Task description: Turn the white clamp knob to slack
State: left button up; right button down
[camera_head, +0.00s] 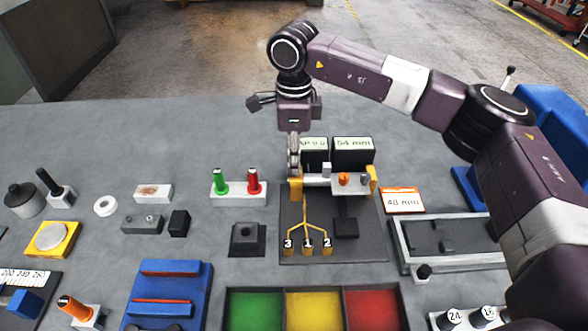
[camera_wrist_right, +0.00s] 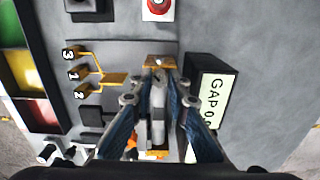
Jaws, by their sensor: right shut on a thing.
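My right gripper (camera_head: 294,168) points down at the left end of a gauge fixture (camera_head: 290,250), which has orange end blocks and a pale crossbar. In the right wrist view its fingers (camera_wrist_right: 159,98) are closed around a pale piece (camera_wrist_right: 158,92), which looks like the white clamp knob. The fingers largely hide it, and its turn angle cannot be read. An orange knob (camera_head: 344,179) sits further right on the crossbar. My left gripper is in neither view.
Two dark displays (camera_head: 352,150) stand close behind the fixture. An orange-edged 48 mm card (camera_head: 402,200) lies right of it. Green and red pegs (camera_head: 238,194) stand to the left. A green, yellow and red tray (camera_head: 312,290) lies in front. The bench at back left is clear.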

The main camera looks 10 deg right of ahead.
jog(key=n+b, duration=0.2)
jog(key=n, duration=0.2)
jog(key=shift+f+n+b, duration=0.1)
jog(key=shift+n+b, duration=0.2)
jog(key=shift+b, duration=0.05)
jog(key=shift+n+b, duration=0.7)
jog(key=shift+n, duration=1.5)
jog(key=shift+r, duration=0.2)
jog(key=c, duration=1.8)
grip_release()
jog(key=shift+f, duration=0.1)
jog(key=shift+c, duration=0.2)
notch_tip(320, 180, up, 12)
